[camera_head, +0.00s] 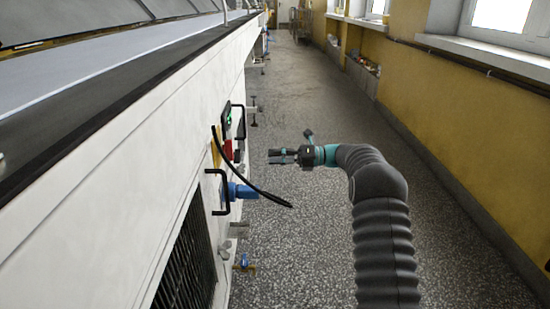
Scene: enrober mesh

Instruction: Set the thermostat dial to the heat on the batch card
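My gripper (270,156) is in the middle of the view, at the end of my grey sleeved arm. It points left toward the white machine's (120,170) side panel, over the aisle and apart from the panel. It is small and seen from the side, so I cannot tell whether its fingers are open or shut. I see nothing held in it. I cannot make out the thermostat dial among the small fittings, which are seen nearly edge-on. A yellow piece (216,150) on the panel may be a card; no writing on it is readable.
A blue plug (240,191) and a black cable (268,194) stick out below my gripper. The speckled floor (300,240) is clear up to the yellow wall (440,120).

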